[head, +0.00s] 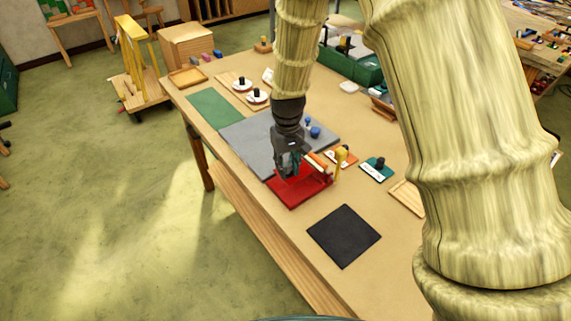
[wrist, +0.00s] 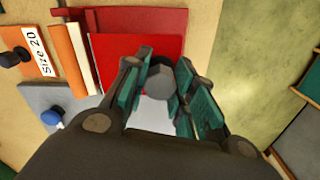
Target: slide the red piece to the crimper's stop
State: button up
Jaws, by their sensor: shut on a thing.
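A flat bright red piece (wrist: 115,60) lies on the worktable; in the head view a red area (head: 292,196) shows below my gripper (head: 289,172). In the wrist view, a darker red strip (wrist: 150,20) borders it along the top and left. Beside it is an orange and white bar (wrist: 70,55), which looks like part of the crimper; I cannot make out its stop. My gripper's teal fingers (wrist: 159,95) are closed around a grey knob (wrist: 160,78) that seems to belong to the red piece. The fingers hide part of the red piece.
A grey mat (head: 240,138) and a green mat (head: 215,108) lie to the left. An orange plate (head: 350,156) labelled "Size 20" and a teal plate (head: 377,173), both with black knobs, stand to the right. A black mat (head: 343,236) lies near the front edge. Small blue knobs (head: 314,132) are close behind.

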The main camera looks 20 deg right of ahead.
aim_at(292, 177)
jog(key=shift+r, duration=0.15)
jog(key=shift+s, duration=0.15)
jog(key=shift+f+b, duration=0.9)
jog(key=shift+f, duration=1.9)
jog(key=shift+f, duration=0.25)
jog(key=shift+w+d, duration=0.3)
jog(key=shift+d, duration=0.45)
jog(key=o, duration=1)
notch_tip(292, 177, up, 12)
